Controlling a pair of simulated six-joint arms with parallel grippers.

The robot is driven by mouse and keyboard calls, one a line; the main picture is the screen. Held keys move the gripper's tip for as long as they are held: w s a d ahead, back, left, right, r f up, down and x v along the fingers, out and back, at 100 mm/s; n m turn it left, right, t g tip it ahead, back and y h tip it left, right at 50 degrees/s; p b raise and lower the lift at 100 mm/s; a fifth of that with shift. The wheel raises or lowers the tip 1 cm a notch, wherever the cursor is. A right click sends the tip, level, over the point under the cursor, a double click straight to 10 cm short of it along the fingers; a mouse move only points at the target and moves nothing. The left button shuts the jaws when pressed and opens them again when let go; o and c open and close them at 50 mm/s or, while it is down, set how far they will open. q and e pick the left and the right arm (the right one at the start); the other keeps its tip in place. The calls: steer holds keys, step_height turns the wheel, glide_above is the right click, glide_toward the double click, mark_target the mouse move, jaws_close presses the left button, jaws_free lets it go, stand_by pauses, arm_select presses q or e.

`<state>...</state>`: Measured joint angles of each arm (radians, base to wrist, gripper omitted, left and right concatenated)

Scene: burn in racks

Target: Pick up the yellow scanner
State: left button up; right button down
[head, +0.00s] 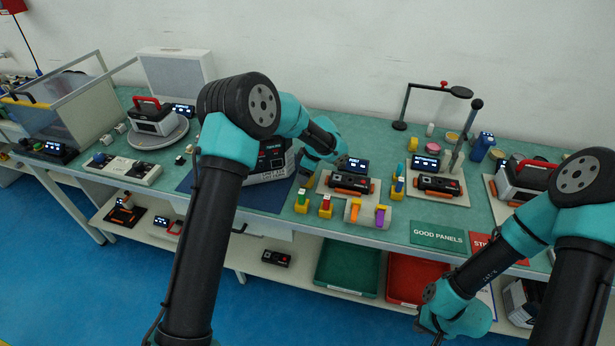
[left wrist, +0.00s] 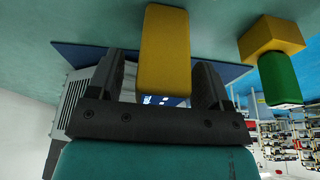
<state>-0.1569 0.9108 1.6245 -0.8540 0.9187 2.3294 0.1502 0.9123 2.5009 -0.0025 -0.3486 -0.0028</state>
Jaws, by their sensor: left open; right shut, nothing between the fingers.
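A yellow block-shaped object (left wrist: 165,50), which looks like the yellow scanner, is between the spread fingers of my left gripper (left wrist: 160,80) in the left wrist view. The fingers are open on both sides of it, and I cannot tell whether either touches it. In the head view, a small yellow patch (head: 310,181) shows by the left wrist, beside the blue mat; the left fingers are mostly hidden there. My right gripper (head: 437,337) is low at the front, below the bench edge, shut and empty; its fingers show only partly.
Yellow holders with green (head: 301,201) and red (head: 325,207) tops stand close to my left gripper. A grey device (head: 270,160) sits on the blue mat behind my left arm. A black unit on a tray (head: 351,184) is to the right. Green (head: 347,267) and red bins are below.

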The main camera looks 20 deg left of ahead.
arm_select(q)
steer(key=c, duration=1.1)
step_height(320, 180, up, 10)
steer(key=shift+r, duration=0.1)
stand_by(0.4)
stand_by(0.4)
